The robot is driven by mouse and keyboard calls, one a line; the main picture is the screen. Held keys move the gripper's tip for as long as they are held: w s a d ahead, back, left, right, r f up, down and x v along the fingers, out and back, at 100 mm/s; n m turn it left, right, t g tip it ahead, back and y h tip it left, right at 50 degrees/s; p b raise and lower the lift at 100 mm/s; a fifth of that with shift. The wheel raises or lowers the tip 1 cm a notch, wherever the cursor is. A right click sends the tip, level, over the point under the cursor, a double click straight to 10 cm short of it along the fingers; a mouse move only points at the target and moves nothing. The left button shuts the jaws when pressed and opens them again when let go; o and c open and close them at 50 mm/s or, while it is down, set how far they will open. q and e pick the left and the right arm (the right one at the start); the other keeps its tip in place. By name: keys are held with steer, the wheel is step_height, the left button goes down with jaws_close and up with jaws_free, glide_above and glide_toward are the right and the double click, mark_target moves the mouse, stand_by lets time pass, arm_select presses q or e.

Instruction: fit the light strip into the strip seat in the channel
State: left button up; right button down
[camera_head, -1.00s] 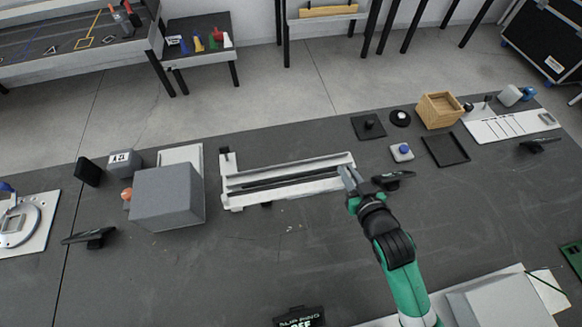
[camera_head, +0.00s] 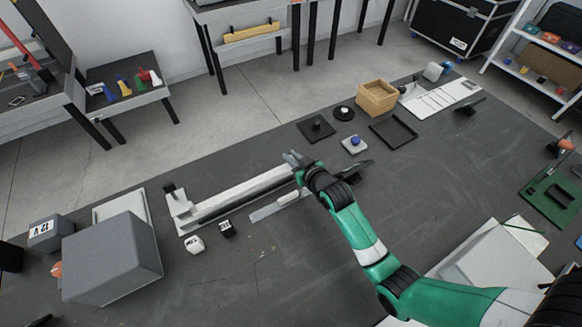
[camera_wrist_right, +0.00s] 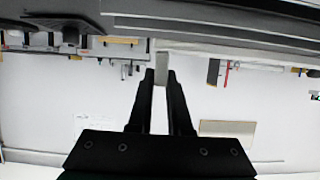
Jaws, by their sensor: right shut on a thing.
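The pale channel (camera_head: 180,201) lies diagonally on the dark bench in the head view, with a black knob at its left end. The light strip (camera_head: 245,189) appears as a long pale bar along the channel. Whether it sits down in the seat cannot be told. My right gripper (camera_head: 292,157) is at the channel's right end, shut on what appears to be the strip's end. In the right wrist view, the gripper fingers (camera_wrist_right: 160,75) have a narrow pale piece between them, with little detail. My left gripper is not in view.
A loose flat grey bar (camera_head: 279,207), a small black block (camera_head: 227,229) and a white block (camera_head: 194,244) lie in front of the channel. A large grey box (camera_head: 110,260) stands at left. A wooden box (camera_head: 377,98) and black tray (camera_head: 394,131) lie beyond the gripper.

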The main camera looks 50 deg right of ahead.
steer(key=shift+w+d+f, duration=0.15)
steer(key=shift+f, duration=0.15)
step_height(320, 180, down, 3)
steer(key=shift+f+b, duration=0.1)
steer(key=shift+b, duration=1.05)
steer(key=shift+w, duration=0.1)
steer(key=c, duration=0.8)
jaws_free()
steer(key=shift+c, duration=0.2)
